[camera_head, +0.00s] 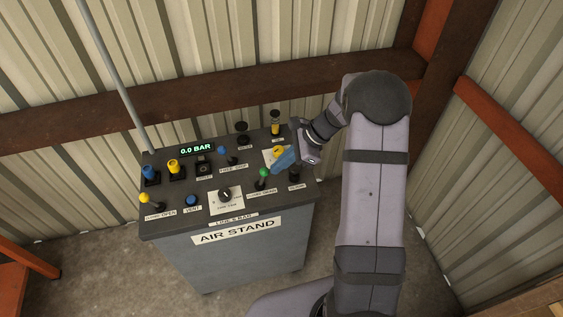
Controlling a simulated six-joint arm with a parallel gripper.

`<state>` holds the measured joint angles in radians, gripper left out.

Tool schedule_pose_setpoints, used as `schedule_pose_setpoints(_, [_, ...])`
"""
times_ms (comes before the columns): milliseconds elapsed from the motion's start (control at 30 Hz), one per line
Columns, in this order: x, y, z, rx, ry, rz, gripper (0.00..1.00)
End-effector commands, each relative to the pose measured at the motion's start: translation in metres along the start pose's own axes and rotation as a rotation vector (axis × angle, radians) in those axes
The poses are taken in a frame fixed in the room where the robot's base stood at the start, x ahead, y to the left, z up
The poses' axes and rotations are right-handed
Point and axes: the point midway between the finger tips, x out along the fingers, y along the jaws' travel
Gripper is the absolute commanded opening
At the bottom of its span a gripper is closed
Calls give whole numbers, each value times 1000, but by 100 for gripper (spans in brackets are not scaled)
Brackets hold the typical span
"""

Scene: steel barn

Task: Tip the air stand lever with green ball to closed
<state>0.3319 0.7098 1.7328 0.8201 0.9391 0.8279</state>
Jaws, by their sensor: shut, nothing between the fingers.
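The air stand (226,238) is a grey cabinet with a dark sloped control top. The lever with the green ball (263,172) stands on the right part of the panel, near the front edge, above a small white label. Its ball leans slightly up and its tilt is hard to read. My gripper (276,171) reaches in from the right.
A lever with a yellow ball (145,198), a blue-ball lever (222,150), a blue button (191,200) and a black knob (225,194) share the panel. A display (196,149) reads 0.0 BAR. Corrugated walls and a brown beam stand close behind; bare floor lies in front.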

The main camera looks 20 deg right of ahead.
Motion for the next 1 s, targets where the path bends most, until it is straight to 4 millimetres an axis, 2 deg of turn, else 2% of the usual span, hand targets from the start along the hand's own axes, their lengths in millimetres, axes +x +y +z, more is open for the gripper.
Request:
schedule_pose_setpoints(167, [-2,3,17,-19,93,-7,0])
schedule_pose_setpoints(300, [0,5,29,-13,86,-5,0])
schedule_pose_setpoints(500, [5,8,48,-45,244,-25,0])
schedule_pose_setpoints(633, [12,10,54,-58,324,-35,0])
schedule_pose_setpoints(1000, [21,11,60,-50,324,-39,0])
